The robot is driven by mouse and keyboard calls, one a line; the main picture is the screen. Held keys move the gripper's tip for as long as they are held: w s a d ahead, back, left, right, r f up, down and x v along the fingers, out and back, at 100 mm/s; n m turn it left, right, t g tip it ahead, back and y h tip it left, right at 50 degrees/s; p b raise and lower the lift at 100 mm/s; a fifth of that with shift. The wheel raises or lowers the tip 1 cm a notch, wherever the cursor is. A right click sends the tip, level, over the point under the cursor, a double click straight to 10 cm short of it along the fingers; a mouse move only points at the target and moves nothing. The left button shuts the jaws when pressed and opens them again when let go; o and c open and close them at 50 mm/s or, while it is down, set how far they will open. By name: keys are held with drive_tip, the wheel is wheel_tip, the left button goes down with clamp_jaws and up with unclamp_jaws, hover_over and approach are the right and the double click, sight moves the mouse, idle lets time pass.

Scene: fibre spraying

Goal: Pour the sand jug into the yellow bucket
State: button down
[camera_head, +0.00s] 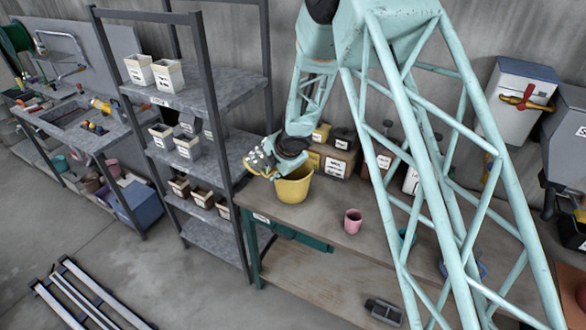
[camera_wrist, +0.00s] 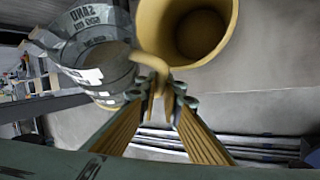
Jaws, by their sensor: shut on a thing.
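The yellow bucket (camera_head: 293,189) stands upright on the left end of the workbench. In the wrist view its open mouth and yellow wall (camera_wrist: 157,30) show at the top, beside the jug; I cannot tell whether sand lies inside. The grey, see-through sand jug (camera_wrist: 95,60), with upside-down "SAND" lettering, is at upper left. My gripper (camera_wrist: 163,105) is shut on its tan curved handle (camera_wrist: 152,66). In the head view my gripper (camera_head: 262,161) is at the bucket's upper left, near its rim. The jug is hard to make out there, so its exact tilt is unclear.
A pink cup (camera_head: 353,221) stands on the workbench (camera_head: 320,212) to the bucket's right. Labelled boxes (camera_head: 333,163) are behind the bucket. A metal shelf with white containers (camera_head: 168,75) stands close on the left. My lattice arm crosses the bench's right side.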

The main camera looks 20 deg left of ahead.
drive_tip(key=shift+f+y+b, duration=0.35)
drive_tip(key=shift+y+b, duration=0.15)
drive_tip(key=shift+b, duration=0.2)
drive_tip(key=shift+f, duration=0.1)
drive_tip(key=shift+a+f+y+b, duration=0.2)
drive_tip(key=shift+y+b, duration=0.2)
drive_tip(key=shift+b, duration=0.05)
drive_tip(key=shift+r+y, duration=0.15)
drive_tip(key=shift+y, duration=0.15)
drive_tip(key=shift+s+a+r+y, duration=0.1)
drive_tip(key=shift+a+r+y, duration=0.2)
drive_tip(key=shift+a, duration=0.1)
drive_tip(key=shift+r+b, duration=0.15)
drive_tip(key=shift+b, duration=0.15)
drive_tip(key=shift+s+r+g+y+b, duration=0.15)
drive_tip(key=shift+g+y+b, duration=0.1)
drive_tip(key=shift+y+b, duration=0.3)
drive_tip(key=shift+s+r+g+y+b, duration=0.15)
drive_tip(key=shift+g+y+b, duration=0.1)
drive_tip(key=shift+y+b, duration=0.25)
drive_tip(key=shift+d+r, duration=0.1)
